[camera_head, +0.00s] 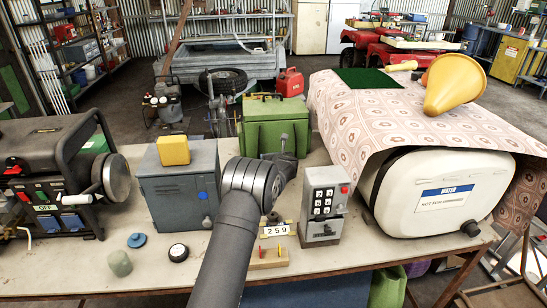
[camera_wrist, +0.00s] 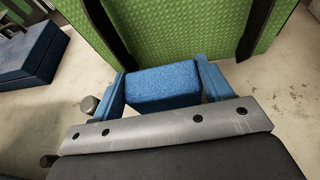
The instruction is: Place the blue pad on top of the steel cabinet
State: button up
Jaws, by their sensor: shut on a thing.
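My gripper (camera_wrist: 163,82) has its blue fingers on both sides of the blue pad (camera_wrist: 162,92) and is shut on it. In the head view my gripper (camera_head: 284,150) is close in front of the green box (camera_head: 272,128); the pad is hidden there. In the wrist view the pad is in front of the box's green side; I cannot tell whether they touch. The steel cabinet (camera_head: 180,197) stands upright on the bench to the left of my arm. A yellow block (camera_head: 173,150) lies on its top, toward the back.
A keypad box (camera_head: 325,205) and a number block (camera_head: 272,240) stand right of my arm. A white water tank (camera_head: 435,190) is farther right. A generator (camera_head: 50,180) stands left. A blue knob (camera_head: 137,240), black-rimmed disc (camera_head: 178,252) and pale green lump (camera_head: 119,263) lie before the cabinet.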

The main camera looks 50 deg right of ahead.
jog(key=shift+f, duration=0.1)
jog(key=shift+f, duration=0.15)
jog(key=o, duration=0.9)
jog(key=shift+v, duration=2)
jog(key=shift+o, duration=0.7)
jog(key=shift+s+a+r, duration=0.2)
jog(key=shift+s+a, duration=0.1)
jog(key=shift+s, duration=0.05)
